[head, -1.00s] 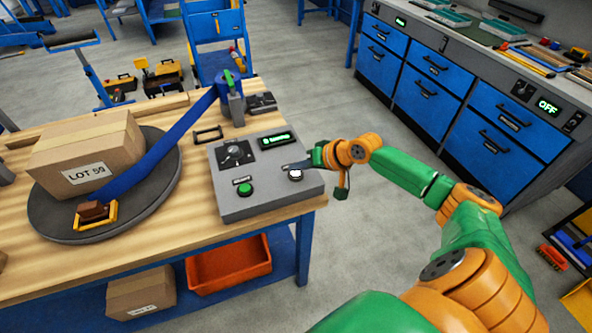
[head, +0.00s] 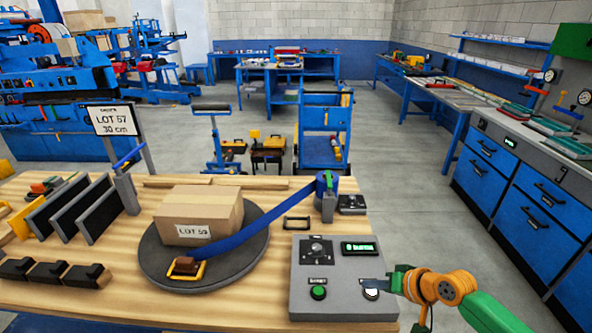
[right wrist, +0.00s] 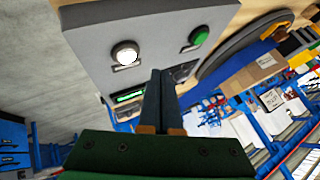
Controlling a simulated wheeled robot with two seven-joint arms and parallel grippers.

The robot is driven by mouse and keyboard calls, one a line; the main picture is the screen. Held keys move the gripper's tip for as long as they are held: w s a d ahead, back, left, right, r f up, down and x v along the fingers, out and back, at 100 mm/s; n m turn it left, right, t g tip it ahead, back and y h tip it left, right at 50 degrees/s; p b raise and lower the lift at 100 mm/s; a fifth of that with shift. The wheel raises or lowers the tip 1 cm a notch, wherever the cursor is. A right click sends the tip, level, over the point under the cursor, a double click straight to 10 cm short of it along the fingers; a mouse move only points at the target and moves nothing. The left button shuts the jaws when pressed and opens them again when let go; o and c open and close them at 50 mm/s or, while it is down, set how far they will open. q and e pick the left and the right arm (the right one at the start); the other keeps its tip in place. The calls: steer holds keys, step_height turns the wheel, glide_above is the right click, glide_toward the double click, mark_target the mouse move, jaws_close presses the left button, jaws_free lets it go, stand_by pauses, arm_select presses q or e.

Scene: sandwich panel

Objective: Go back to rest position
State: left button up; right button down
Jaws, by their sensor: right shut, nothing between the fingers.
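My right gripper (head: 372,284) is shut and empty. It is at the right front of the grey control panel (head: 325,305), close to the white button (head: 371,294). In the right wrist view its closed fingers (right wrist: 160,78) point over the panel, beside the lit white button (right wrist: 125,53) and apart from the green button (right wrist: 199,36). The head view also shows the green button (head: 318,292) at the panel's left. A dark knob and a green-lit display (head: 359,248) are on the panel; its text is too small to read. My left gripper is not in view.
Dark upright plates (head: 72,215) and black blocks stand at the left. Blue drawers (head: 515,190) are at the right, with open floor between.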

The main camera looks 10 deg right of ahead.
steer(key=s+a+f+n+g, duration=0.3)
steer(key=s+a+f+n, duration=0.35)
steer(key=s+a, duration=0.65)
steer(key=s+d+m+g+h, duration=0.1)
steer(key=s+d+h, duration=0.25)
steer(key=s, duration=0.65)
step_height(320, 180, down, 19)
steer(key=s+g+b, duration=0.2)
steer(key=s+d+f+b, duration=0.1)
steer(key=s+f, duration=0.9)
steer(key=s, duration=0.1)
steer(key=shift+s+g, duration=0.3)
steer(key=shift+g, duration=0.1)
